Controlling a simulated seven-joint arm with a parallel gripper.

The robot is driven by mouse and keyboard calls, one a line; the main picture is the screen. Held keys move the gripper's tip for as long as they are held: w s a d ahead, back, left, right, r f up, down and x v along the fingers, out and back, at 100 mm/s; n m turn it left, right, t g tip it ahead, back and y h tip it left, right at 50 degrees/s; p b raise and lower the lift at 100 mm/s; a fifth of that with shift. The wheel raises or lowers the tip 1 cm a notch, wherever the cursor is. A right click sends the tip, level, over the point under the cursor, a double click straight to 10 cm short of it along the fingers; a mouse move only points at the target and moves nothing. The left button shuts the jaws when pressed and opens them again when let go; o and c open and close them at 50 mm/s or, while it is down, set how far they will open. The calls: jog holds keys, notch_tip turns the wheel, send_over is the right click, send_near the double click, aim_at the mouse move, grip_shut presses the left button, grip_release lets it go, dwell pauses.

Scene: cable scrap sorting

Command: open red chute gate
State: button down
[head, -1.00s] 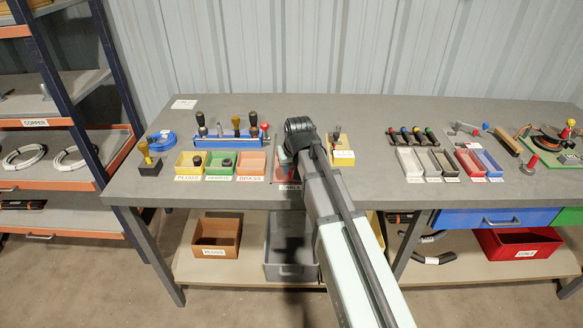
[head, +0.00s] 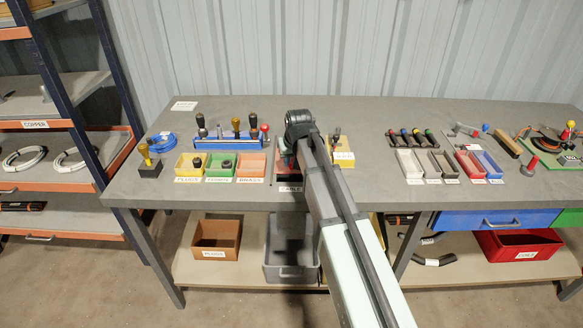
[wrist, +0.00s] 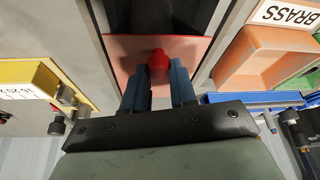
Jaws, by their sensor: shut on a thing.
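The red chute gate is a flat red plate (wrist: 126,56) with a round red knob (wrist: 158,62), seen in the wrist view. My gripper (wrist: 164,76) has its two blue-grey fingers on either side of the knob, shut on it. A dark chute opening (wrist: 160,15) shows beyond the plate in the wrist view. My arm hides the knob and fingertips there.
The brass bin (head: 251,165) stands left of the chute, with green and yellow bins beyond it. A yellow block (head: 345,160) stands close on the right. A grey crate (head: 290,270) sits on the shelf below.

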jog(key=w, duration=0.6)
jog(key=shift+s, duration=0.1)
jog(key=c, duration=0.9)
grip_release()
jog(key=v, duration=1.3)
jog(key=shift+s+r, duration=0.2)
jog(key=shift+r, duration=0.15)
